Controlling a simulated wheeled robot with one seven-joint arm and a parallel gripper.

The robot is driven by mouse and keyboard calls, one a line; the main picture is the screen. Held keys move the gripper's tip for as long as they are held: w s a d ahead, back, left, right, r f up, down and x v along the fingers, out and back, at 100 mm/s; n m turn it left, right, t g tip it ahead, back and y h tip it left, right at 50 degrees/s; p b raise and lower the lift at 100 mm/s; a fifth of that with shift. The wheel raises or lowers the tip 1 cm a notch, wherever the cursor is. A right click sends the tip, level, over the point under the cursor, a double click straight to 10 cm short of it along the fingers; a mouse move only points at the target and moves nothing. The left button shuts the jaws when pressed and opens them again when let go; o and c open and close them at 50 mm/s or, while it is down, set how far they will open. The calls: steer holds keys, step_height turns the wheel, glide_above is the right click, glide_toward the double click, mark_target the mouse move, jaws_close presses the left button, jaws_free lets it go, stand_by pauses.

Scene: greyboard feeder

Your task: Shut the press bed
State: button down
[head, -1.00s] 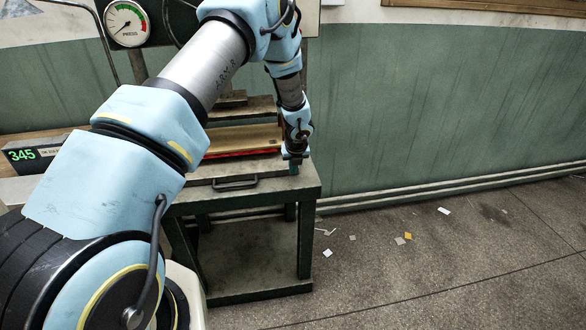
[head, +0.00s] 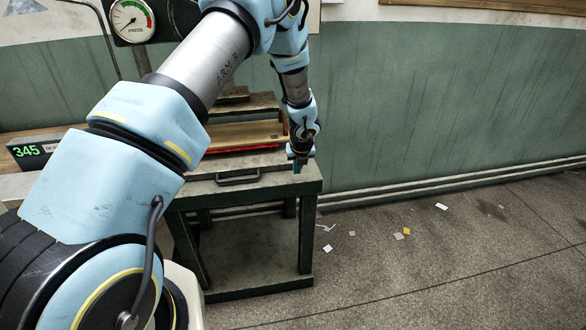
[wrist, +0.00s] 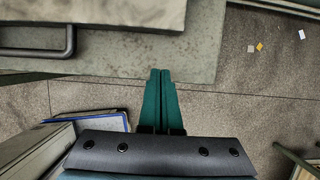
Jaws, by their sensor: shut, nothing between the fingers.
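The press bed (head: 262,163) is a flat grey slab on top of the green press stand (head: 311,188), extending out close to the stand's front edge. Its dark bar handle (head: 238,179) is on the front side. In the wrist view the bed (wrist: 110,14) fills the upper left, with the handle (wrist: 38,42) at its left. My gripper (head: 298,171) points down at the stand's right front corner, right of the handle. In the wrist view its green fingers (wrist: 160,74) are together and empty, beyond the bed's edge. I cannot tell whether they touch the stand. My arm hides the bed's left part.
A red strip (head: 250,148) runs behind the bed. A pressure gauge (head: 131,20) and a display reading 345 (head: 27,152) are at the left. Paper scraps (head: 407,231) lie on the open floor at right. A green wall (head: 440,100) stands behind.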

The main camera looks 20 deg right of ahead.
steer(key=b+v, duration=0.1)
steer(key=v, duration=0.8)
steer(key=shift+w, duration=0.25)
steer(key=s+a+r+n+g+y, duration=0.1)
steer(key=a+r+n, duration=0.3)
steer(key=a+n, duration=0.5)
steer(key=s+a+r+n, duration=0.1)
steer(key=a+r+n, duration=0.4)
steer(key=a, duration=0.6)
steer(key=s+a+r+n+g, duration=0.1)
steer(key=s+a+r+n, duration=0.1)
steer(key=s+a+n, duration=0.4)
steer(key=s+a+r+n, duration=0.2)
steer(key=s+a+n, duration=0.5)
steer(key=n, duration=1)
steer(key=a, duration=0.3)
steer(key=shift+s+r+g, duration=0.2)
steer(key=shift+s+g, duration=0.05)
steer(key=shift+g, duration=0.15)
